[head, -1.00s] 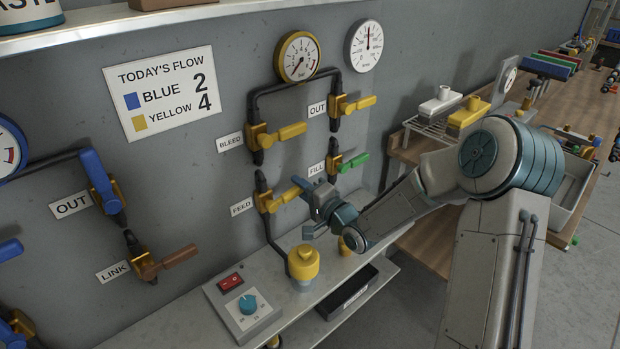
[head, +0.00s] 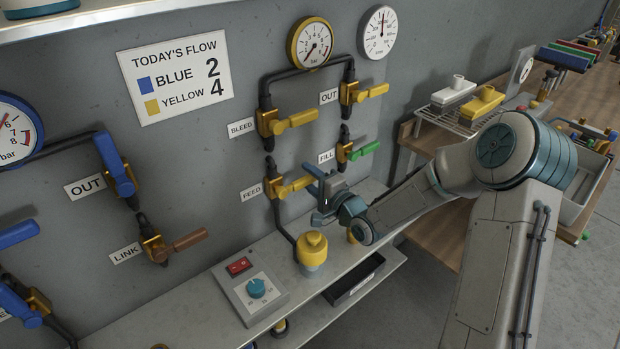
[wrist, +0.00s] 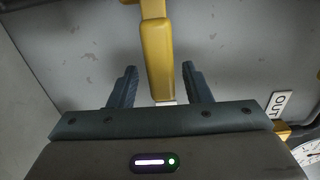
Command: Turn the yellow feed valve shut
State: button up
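The yellow feed valve (head: 292,188) is on the wall beside the FEED label (head: 251,190). Its yellow handle points right and slightly up, away from the valve body. My gripper (head: 315,182) is at the handle's right end in the head view. In the wrist view the handle (wrist: 157,60) lies between the two spread fingers of my gripper (wrist: 158,78), with a gap on each side. The gripper is open and holds nothing. The handle's tip is partly hidden by my gripper in the head view.
The green-handled FILL valve (head: 358,151) is just above right of my gripper, and the yellow BLEED valve (head: 287,122) is above. A yellow knob-topped fitting (head: 312,250) stands on the shelf below. A switch box (head: 250,290) sits to its left.

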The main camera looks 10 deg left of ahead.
jog(key=shift+d, duration=0.1)
jog(key=v, duration=1.3)
jog(key=shift+s+d, duration=0.25)
jog(key=shift+s, duration=0.05)
jog(key=s+d+r+n+g+h+p, duration=0.1)
jog(key=s+d+n+g+h, duration=0.15)
jog(key=d+h, duration=0.35)
jog(key=s+d+r+n+g+h+p, duration=0.1)
jog(key=d+n+g+h, duration=0.1)
jog(key=d+n+h, duration=0.3)
jog(key=s+r+n+g, duration=0.1)
jog(key=s+r, duration=0.3)
jog(key=s, duration=0.5)
jog(key=s+r+g+h+p, duration=0.1)
jog(key=s+r+g, duration=0.3)
jog(key=s, duration=0.4)
jog(key=shift+s+d+r+n+g+h+p, duration=0.15)
jog(key=shift+s+d+n+g+h+p, duration=0.15)
jog(key=shift+s+d+n+g, duration=0.1)
